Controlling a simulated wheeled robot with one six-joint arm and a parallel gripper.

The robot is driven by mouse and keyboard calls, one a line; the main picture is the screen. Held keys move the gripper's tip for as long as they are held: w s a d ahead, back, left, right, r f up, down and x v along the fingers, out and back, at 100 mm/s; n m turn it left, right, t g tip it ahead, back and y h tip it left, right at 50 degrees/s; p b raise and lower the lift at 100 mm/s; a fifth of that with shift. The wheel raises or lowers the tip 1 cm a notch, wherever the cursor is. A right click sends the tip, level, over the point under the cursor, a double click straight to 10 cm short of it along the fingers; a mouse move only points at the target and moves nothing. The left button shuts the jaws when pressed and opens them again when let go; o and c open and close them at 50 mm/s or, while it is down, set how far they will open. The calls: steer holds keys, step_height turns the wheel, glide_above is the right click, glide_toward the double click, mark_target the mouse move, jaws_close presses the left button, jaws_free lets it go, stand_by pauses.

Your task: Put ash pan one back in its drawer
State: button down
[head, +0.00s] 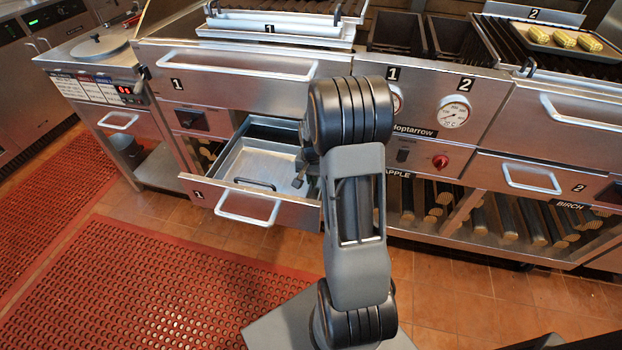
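The lower drawer marked 1 (301,214) is pulled out from the grill front on the left side. A shallow metal ash pan (262,160) with a dark handle at its front lies inside the open drawer. My gripper (299,182) is over the right side of the pan, partly hidden behind my arm. Its fingers are small and dark here, and I cannot tell whether they are open or shut, or whether they touch the pan. The right part of the pan and drawer is hidden by my arm.
A wide closed drawer front marked 1 (225,82) is above, with a long bar handle. A closed drawer marked 2 (520,176) is at right. Log racks (480,215) lie below. Red mats (170,285) cover the floor in front.

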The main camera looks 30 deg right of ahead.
steer(key=shift+f, duration=0.15)
steer(key=c, duration=1.3)
jaws_free()
step_height(320, 180, up, 12)
steer(key=p, duration=0.2)
steer(key=s+a+r+n+t, duration=0.1)
steer(key=s+a+r+n, duration=0.1)
steer(key=s+a+n, duration=0.1)
steer(key=s+a+r+n+t, duration=0.1)
steer(key=s+a+r+n, duration=0.1)
steer(key=s+a, duration=0.4)
steer(key=s+a+r+n+t, duration=0.1)
steer(key=s+a+r+n, duration=0.1)
steer(key=s+a+n, duration=0.2)
steer(key=shift+s+a, duration=0.15)
steer(key=shift+a, duration=0.8)
steer(key=shift+s+a, duration=0.1)
steer(key=shift+a, duration=0.8)
